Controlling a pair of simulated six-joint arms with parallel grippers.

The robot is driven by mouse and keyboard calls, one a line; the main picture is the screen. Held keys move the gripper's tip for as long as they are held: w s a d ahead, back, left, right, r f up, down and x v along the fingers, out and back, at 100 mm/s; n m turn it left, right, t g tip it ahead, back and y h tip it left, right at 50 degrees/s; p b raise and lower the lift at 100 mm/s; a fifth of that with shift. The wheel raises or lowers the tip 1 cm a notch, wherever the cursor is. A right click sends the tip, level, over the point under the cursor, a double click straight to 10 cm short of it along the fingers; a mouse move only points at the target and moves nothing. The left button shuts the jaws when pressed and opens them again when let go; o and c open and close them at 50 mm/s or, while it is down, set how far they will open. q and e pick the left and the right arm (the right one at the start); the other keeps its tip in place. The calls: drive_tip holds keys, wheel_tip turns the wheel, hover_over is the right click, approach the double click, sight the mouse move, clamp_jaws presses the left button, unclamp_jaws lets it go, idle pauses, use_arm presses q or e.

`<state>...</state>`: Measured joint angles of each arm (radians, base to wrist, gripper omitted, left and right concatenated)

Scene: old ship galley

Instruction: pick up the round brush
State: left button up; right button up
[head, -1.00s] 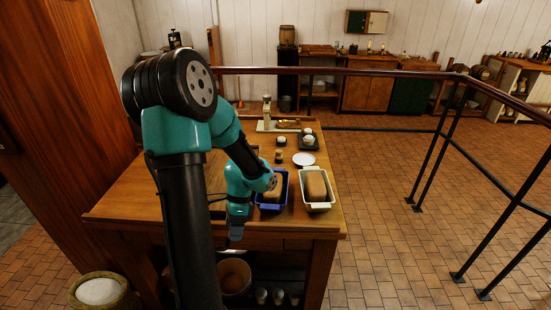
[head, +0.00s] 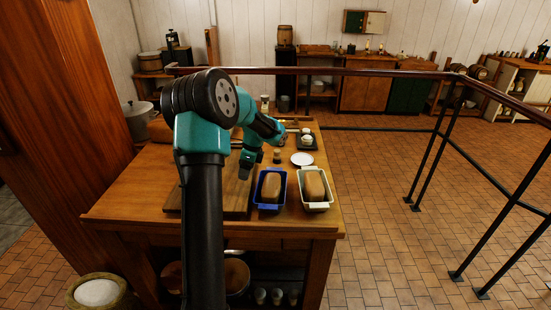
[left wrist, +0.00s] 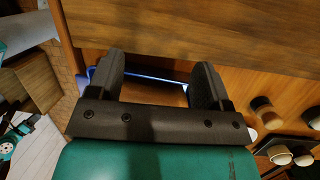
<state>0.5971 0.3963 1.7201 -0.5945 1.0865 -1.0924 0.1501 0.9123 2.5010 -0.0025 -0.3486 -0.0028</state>
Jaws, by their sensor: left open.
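A small squat thing with a tan top and dark lower part, which looks like the round brush (head: 277,155), stands on the wooden table (head: 330,222) behind the blue loaf pan. It also shows at the right of the left wrist view (left wrist: 263,106), outside the jaws. My left gripper (head: 245,173) points down above the table, left of the brush and apart from it. In the left wrist view its two fingers (left wrist: 165,80) are spread with nothing held between them. My right gripper is not in view.
A blue loaf pan (head: 260,202) and a cream loaf pan (head: 318,206), each with a loaf, stand at the front right. A white plate (head: 303,159) and a dark tray (head: 312,147) with white cups lie behind. A cutting board (head: 236,205) lies left.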

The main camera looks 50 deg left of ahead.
use_arm(q)
drive_tip(key=w+a+r+m+t+y, duration=0.1)
drive_tip(key=w+a+r+m, duration=0.1)
drive_tip(key=w, duration=0.4)
drive_tip(key=w+a+r+m+y, duration=0.1)
drive_tip(key=w+m, duration=0.1)
drive_tip(key=w, duration=0.5)
drive_tip(key=m+t+y, duration=0.2)
drive_tip(key=m, duration=0.1)
approach(278, 151)
drive_tip(key=a+v, duration=0.1)
drive_tip(key=v, duration=0.4)
drive_tip(key=shift+w+g, duration=0.25)
drive_tip(key=shift+g, duration=0.05)
drive_tip(key=shift+h, duration=0.3)
drive_tip(key=x, duration=1.1)
drive_tip(key=shift+a+f, duration=0.3)
drive_tip(key=shift+f, duration=0.2)
drive_tip(key=shift+f, duration=0.1)
drive_tip(key=shift+w+x, duration=0.2)
drive_tip(key=shift+x, duration=2.3)
